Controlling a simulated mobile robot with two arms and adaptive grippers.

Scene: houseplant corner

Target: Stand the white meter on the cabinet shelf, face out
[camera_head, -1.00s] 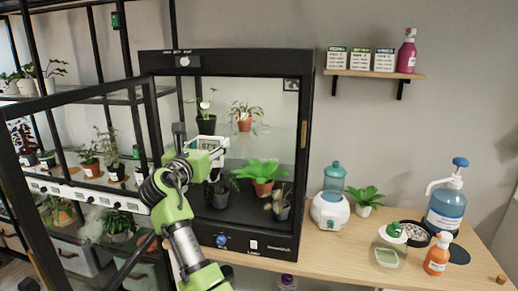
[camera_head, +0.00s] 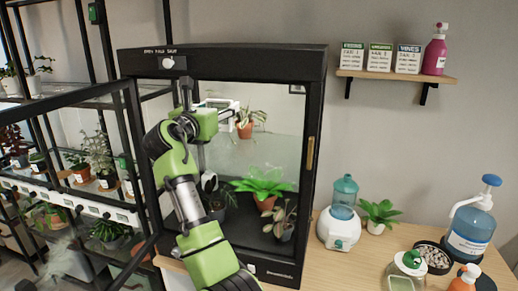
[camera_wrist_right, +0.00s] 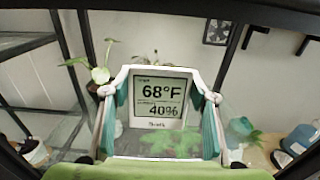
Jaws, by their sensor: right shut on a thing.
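The white meter (camera_wrist_right: 160,98) is upright between the fingers of my right gripper (camera_wrist_right: 158,110). Its screen faces the wrist camera and reads 68°F and 40%. In the head view my right gripper (camera_head: 222,108) is at the opening of the black cabinet (camera_head: 225,58), in its upper part, above the level of the glass shelf (camera_head: 262,150). The meter is mostly hidden there by the gripper and arm. I cannot tell whether it touches the shelf. A potted plant in an orange pot (camera_head: 244,130) stands on the shelf just right of the gripper. My left gripper is out of view.
The cabinet's glass door (camera_head: 70,150) stands open to the left. A bright green plant (camera_head: 264,186) and other pots fill the cabinet floor. A humidifier (camera_head: 340,225), pump bottle (camera_head: 470,228) and small plant (camera_head: 378,214) stand on the wooden table to the right.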

